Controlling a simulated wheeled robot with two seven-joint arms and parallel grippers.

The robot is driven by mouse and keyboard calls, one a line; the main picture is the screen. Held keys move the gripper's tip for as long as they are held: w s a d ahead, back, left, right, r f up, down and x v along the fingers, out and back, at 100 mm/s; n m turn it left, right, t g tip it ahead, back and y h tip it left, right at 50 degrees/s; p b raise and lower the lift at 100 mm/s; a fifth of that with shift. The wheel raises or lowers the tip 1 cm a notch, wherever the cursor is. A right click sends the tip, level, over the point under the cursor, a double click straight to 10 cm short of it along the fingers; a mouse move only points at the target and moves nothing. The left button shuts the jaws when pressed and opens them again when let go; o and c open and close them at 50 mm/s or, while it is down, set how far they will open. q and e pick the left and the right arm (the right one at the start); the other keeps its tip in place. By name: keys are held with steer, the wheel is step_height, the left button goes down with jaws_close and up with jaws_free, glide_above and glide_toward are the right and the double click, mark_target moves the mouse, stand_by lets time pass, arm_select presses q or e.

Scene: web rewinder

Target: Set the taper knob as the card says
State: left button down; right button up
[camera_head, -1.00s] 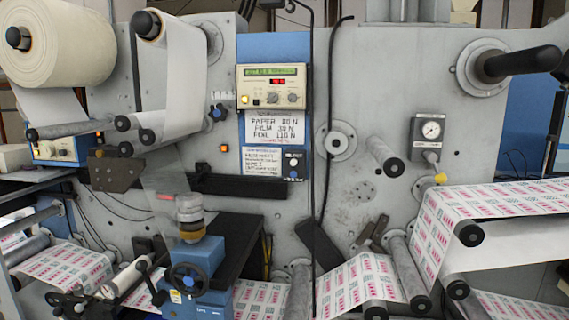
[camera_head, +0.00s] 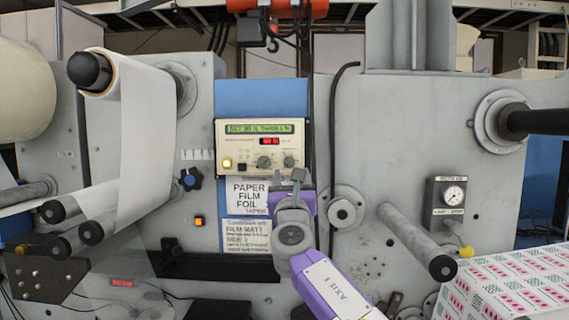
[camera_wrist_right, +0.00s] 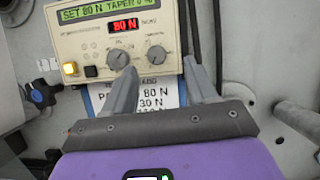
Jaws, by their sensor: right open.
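The beige control box (camera_head: 225,150) has a green display reading SET 80 N TAPER 0 % in the right wrist view (camera_wrist_right: 116,10) and a red readout of 80 N (camera_wrist_right: 124,25). Below are a left knob (camera_wrist_right: 118,58) and a right knob (camera_wrist_right: 156,53); their labels are unreadable. The white card (camera_head: 247,194) lists PAPER, FILM and FOIL; my right gripper covers part of it. A lower card (camera_head: 246,236) begins FILM MATT. My right gripper (camera_wrist_right: 159,66) is open and empty, its fingertips just below the knobs, with the right knob between them in the wrist view. My left gripper is out of view.
A lit yellow button (camera_wrist_right: 70,68) and a black switch (camera_wrist_right: 91,71) sit left of the knobs. A blue star knob (camera_head: 190,179) is on the grey panel. A black cable (camera_head: 334,130) and rollers (camera_head: 410,238) stand to the right.

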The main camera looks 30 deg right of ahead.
mark_target(289, 164)
steer(key=x, duration=0.1)
steer(key=p+x, duration=0.1)
steer(key=x, duration=0.1)
steer(key=p+x, duration=0.1)
steer(key=x, duration=0.1)
steer(key=shift+w+a+f, duration=0.25)
steer(key=shift+f, duration=0.15)
steer(key=shift+w+d+r+p, duration=0.1)
steer(key=shift+w+d+p, duration=0.05)
steer(key=shift+w+p, duration=0.25)
steer(key=shift+d+r+p, duration=0.2)
steer(key=shift+p, duration=0.1)
steer(key=shift+w+f, duration=0.15)
steer(key=shift+w, duration=0.05)
steer(key=shift+s, duration=0.1)
steer(key=c, duration=1.1)
steer(key=shift+o, duration=0.2)
steer(key=shift+m, duration=0.3)
